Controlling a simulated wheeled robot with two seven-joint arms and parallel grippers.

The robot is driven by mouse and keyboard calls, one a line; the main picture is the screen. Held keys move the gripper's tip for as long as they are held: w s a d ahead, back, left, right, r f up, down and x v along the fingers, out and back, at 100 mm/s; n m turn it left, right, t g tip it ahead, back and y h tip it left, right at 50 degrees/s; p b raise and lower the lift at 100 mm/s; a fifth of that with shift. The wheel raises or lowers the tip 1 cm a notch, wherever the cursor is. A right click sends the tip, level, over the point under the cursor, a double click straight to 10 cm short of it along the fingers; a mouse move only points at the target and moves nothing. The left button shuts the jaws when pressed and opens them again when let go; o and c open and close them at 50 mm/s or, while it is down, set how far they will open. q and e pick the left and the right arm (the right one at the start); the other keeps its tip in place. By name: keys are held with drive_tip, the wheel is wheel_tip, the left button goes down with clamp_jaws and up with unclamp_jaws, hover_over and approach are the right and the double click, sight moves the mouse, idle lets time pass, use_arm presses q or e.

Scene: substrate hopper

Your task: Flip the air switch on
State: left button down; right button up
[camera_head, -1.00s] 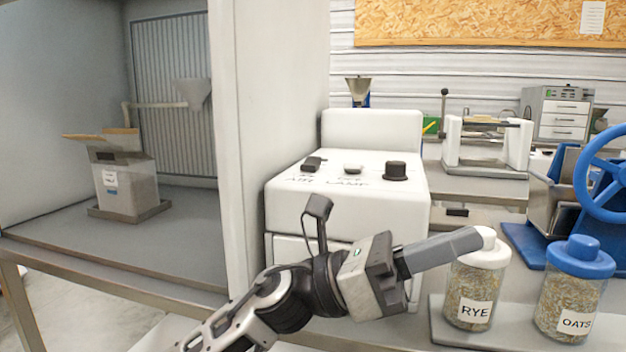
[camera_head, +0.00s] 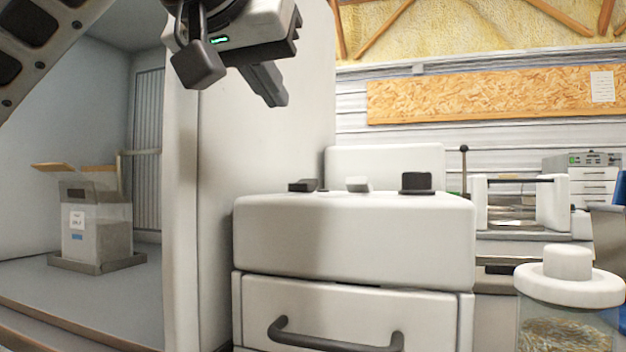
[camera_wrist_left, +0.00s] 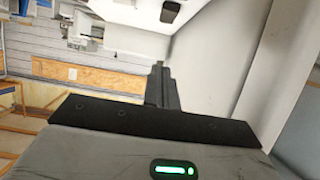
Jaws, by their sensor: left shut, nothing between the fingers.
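The air switch (camera_head: 302,185) is a small dark rocker at the left end of the top of a white cabinet (camera_head: 350,235). I see it nearly edge-on, so its labels and setting cannot be read. A white switch (camera_head: 357,184) and a black knob (camera_head: 416,182) stand to its right. My left gripper (camera_head: 274,97) is shut and empty, above and slightly left of the air switch and well apart from it, fingers pointing down and right. Its shut fingers also show in the left wrist view (camera_wrist_left: 160,77). My right gripper is in neither view.
A pale wall panel (camera_head: 265,140) rises close along the cabinet's left side, behind my left gripper. A drawer with a dark handle (camera_head: 335,342) is at the cabinet's front. A white-lidded jar (camera_head: 568,278) stands at right. The space above the cabinet top is free.

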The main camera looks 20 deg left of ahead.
use_arm(q)
drive_tip(key=shift+s+r, duration=0.15)
drive_tip(key=shift+s, duration=0.05)
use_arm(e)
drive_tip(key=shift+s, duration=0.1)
use_arm(q)
drive_tip(key=b, duration=0.2)
hover_over(302, 183)
drive_tip(key=f, duration=0.4)
drive_tip(key=shift+a+f, duration=0.1)
drive_tip(key=shift+a, duration=0.1)
drive_tip(key=shift+w+f+b, duration=0.3)
drive_tip(key=shift+f+b, duration=0.15)
drive_tip(key=shift+f, duration=0.2)
drive_tip(key=shift+w+f+b, duration=0.3)
drive_tip(key=shift+f+b, duration=0.15)
drive_tip(key=shift+f, duration=0.15)
drive_tip(key=shift+w+f, duration=0.2)
drive_tip(key=shift+f, duration=0.25)
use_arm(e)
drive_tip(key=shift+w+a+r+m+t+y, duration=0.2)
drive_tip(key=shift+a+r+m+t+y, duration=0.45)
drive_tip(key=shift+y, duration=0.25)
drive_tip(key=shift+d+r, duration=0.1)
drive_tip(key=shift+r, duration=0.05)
